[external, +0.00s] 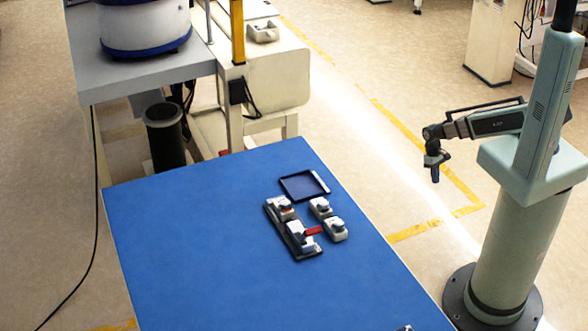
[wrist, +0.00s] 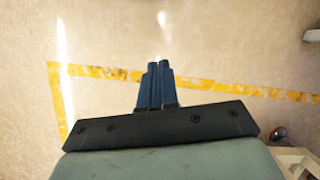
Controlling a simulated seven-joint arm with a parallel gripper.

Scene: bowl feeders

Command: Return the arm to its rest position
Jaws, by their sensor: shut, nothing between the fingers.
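My gripper (external: 435,174) hangs in the air to the right of the blue table (external: 190,240) in the external view, over bare floor. It points down and is well apart from the table. In the wrist view my gripper (wrist: 158,66) shows its two dark blue fingers together, with nothing between them. Below it there is only floor with yellow tape. My arm is folded in close to its column in the external view.
On the table are a dark tray (external: 285,188), a dark long holder (external: 275,222) with parts on it, and small grey parts (external: 337,230) beside it. A red piece (external: 313,230) lies among them. A bowl feeder (external: 145,25) stands on a grey bench at the back left.

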